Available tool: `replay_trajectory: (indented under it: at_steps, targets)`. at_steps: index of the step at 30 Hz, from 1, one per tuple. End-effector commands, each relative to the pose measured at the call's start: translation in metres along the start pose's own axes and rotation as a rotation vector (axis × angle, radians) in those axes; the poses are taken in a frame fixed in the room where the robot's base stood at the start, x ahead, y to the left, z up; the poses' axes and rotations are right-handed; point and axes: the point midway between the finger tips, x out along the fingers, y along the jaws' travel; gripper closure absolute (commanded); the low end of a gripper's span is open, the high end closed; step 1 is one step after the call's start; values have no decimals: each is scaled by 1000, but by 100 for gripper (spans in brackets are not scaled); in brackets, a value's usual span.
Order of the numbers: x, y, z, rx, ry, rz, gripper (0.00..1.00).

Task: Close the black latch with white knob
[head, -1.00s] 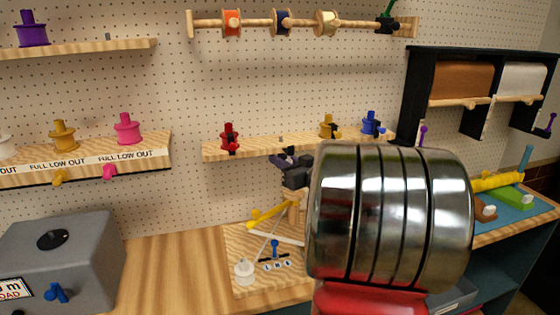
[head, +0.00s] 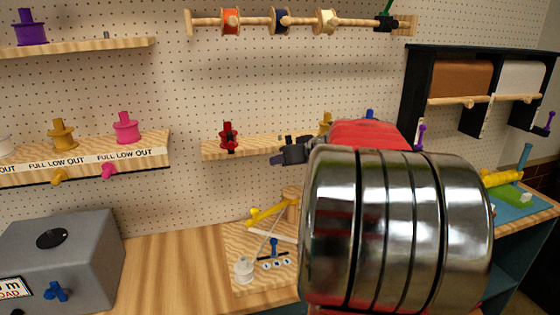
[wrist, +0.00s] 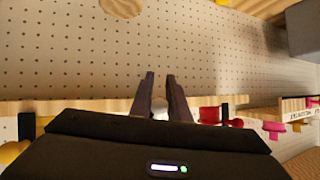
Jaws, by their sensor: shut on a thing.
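My gripper (head: 277,159) is at the middle shelf on the pegboard, between a red spool and a yellow spool. In the wrist view its two dark fingers (wrist: 161,80) are close together, with a small pale piece, seemingly the white knob (wrist: 160,114), between them at the shelf edge. The fingers are shut on it. The black latch itself is hidden behind the gripper, so its position cannot be told.
The red spool (head: 228,136) with a black latch stands left of my gripper; the yellow spool (head: 326,120) is to the right, partly hidden by my arm. The shelf (head: 215,150) runs behind. A grey box (head: 65,260) stands at lower left.

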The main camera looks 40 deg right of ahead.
Motion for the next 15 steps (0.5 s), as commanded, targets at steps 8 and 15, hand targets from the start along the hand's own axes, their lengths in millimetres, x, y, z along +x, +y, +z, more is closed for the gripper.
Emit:
replay_trajectory:
  at_steps: [8,15]
  targets:
    - [-4,-2,-3,36,-117,-3,100]
    - [-7,-3,-4,73,-227,-3,100]
